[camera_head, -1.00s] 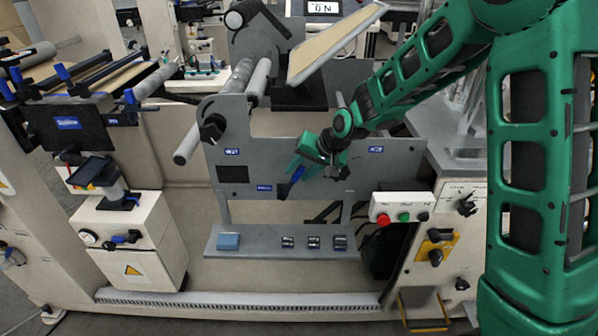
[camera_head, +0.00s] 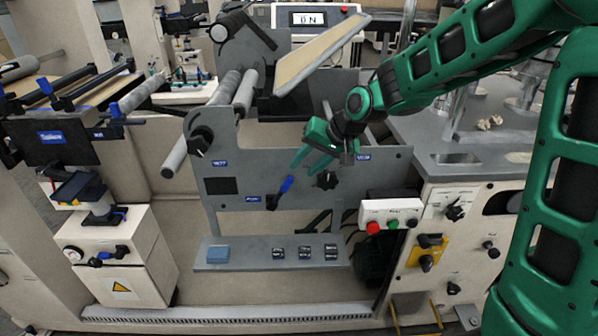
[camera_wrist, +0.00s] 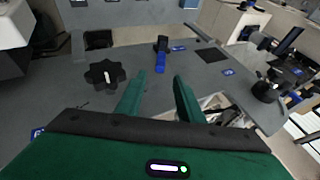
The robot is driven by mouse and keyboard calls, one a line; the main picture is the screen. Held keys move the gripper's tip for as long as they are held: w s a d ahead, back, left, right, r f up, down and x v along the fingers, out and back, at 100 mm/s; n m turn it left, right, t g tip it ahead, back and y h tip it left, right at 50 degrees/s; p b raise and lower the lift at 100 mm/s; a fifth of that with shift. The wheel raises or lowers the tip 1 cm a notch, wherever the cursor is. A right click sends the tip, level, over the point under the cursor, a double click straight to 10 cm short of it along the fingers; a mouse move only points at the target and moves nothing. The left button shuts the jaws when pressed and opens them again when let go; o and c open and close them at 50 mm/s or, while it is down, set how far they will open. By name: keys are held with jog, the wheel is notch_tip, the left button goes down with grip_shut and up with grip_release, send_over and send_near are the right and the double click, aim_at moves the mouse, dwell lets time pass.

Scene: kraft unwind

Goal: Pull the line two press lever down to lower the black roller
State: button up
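The press lever, with a blue handle (camera_head: 286,184) on a black base, sits on the grey machine plate (camera_head: 345,180) and tilts up to the right in the head view. The wrist view shows its blue handle (camera_wrist: 160,62) just beyond my fingertips. My gripper (camera_head: 308,160) is above and slightly right of the handle in the head view. My gripper (camera_wrist: 158,88) is open in the wrist view, fingers apart with nothing between them. The handle shows in the gap direction, clear of the fingers. I cannot identify the black roller with certainty.
A black star knob (camera_head: 326,180) sits right of the lever; it also shows in the wrist view (camera_wrist: 104,74). Grey rollers (camera_head: 246,93) stand upper left. A button box (camera_head: 390,214) is lower right. A shelf (camera_head: 270,263) lies below the plate.

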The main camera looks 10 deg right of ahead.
jog(key=shift+s+d+r, duration=0.1)
jog(key=shift+d+r, duration=0.05)
jog(key=shift+r, duration=0.05)
